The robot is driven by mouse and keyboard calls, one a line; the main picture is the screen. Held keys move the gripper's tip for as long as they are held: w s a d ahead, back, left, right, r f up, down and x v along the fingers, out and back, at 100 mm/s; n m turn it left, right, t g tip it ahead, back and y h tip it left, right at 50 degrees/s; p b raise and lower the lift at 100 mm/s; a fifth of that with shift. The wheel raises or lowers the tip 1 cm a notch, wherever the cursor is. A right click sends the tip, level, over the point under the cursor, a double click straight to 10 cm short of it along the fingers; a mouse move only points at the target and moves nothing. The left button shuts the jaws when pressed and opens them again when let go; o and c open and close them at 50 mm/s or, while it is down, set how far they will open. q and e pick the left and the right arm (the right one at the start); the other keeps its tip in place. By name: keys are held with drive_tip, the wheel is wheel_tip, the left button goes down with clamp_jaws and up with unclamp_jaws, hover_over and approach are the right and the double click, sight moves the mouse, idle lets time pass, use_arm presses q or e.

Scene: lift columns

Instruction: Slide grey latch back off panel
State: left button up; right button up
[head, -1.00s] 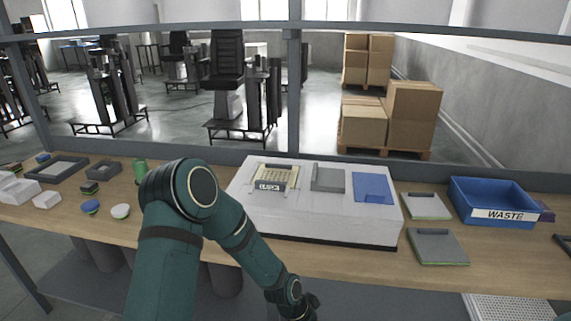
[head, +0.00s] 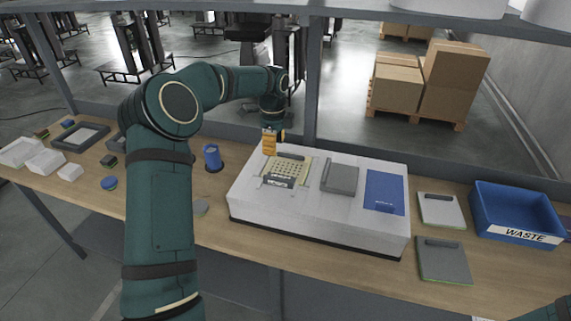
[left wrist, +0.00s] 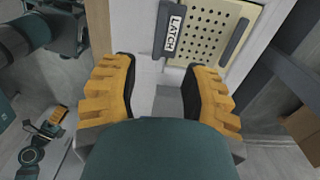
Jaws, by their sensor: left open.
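The dark grey latch (head: 278,181) with a white label lies across the front edge of a cream perforated panel (head: 290,168) on a white box. In the left wrist view the latch (left wrist: 174,32) reads LATCH and lies along the panel's left edge. A grey bar (left wrist: 233,42) sits on the panel's opposite side. My left gripper (head: 272,142) has orange fingers and hangs at the box's back left, behind the panel. It is open and empty in the left wrist view (left wrist: 162,75), apart from the latch. My right gripper is out of view.
The white box (head: 320,222) also carries a grey cover (head: 340,177) and a blue square (head: 385,192). Two grey plates and a blue WASTE bin (head: 515,212) are to its right. A blue cup (head: 212,157) stands left of it. A rack post (head: 312,90) rises behind.

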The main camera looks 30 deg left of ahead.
sight(275, 178)
use_arm(q)
wheel_tip(275, 178, down, 14)
drive_tip(key=shift+r, duration=0.25)
idle(0.4)
clamp_jaws()
